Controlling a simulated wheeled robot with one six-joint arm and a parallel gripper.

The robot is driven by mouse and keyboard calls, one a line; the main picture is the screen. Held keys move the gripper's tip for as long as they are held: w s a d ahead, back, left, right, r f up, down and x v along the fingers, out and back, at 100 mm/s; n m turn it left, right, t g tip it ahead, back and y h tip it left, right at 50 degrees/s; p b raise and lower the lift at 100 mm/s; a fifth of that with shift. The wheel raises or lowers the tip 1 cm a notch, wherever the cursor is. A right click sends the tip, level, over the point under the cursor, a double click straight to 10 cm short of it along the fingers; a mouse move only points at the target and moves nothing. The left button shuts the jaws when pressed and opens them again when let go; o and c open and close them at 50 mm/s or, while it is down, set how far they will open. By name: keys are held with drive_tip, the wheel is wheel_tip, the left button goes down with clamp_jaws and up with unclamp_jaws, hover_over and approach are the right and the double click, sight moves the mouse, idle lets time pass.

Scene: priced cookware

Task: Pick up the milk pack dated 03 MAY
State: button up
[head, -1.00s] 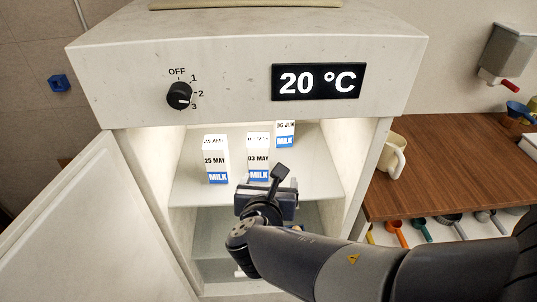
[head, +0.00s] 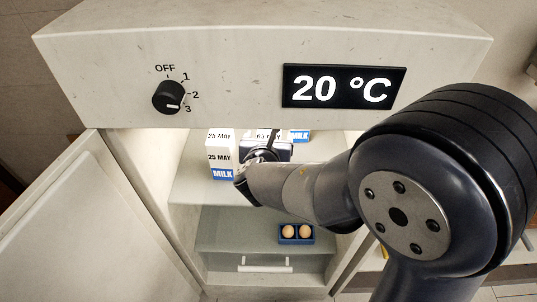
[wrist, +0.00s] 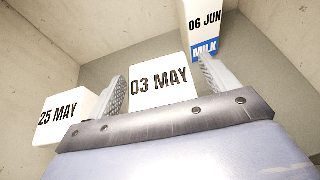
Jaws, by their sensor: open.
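The milk pack dated 03 MAY (wrist: 158,82) stands upright on the fridge shelf. In the wrist view it lies between the two fingers of my gripper (wrist: 162,72), which are open on either side of it. I cannot tell whether a finger touches it. In the head view only the top edge of this pack (head: 268,134) shows, behind my gripper (head: 267,149), whose fingertips are hidden there.
The 25 MAY milk pack (head: 221,157) stands close on the left. The 06 JUN pack (wrist: 204,25) stands behind on the right. Eggs in a blue holder (head: 296,239) sit lower down.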

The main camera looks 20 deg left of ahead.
drive_tip(key=shift+w+f, duration=0.25)
drive_tip(key=shift+w, duration=0.4)
drive_tip(key=shift+c, duration=0.2)
clamp_jaws()
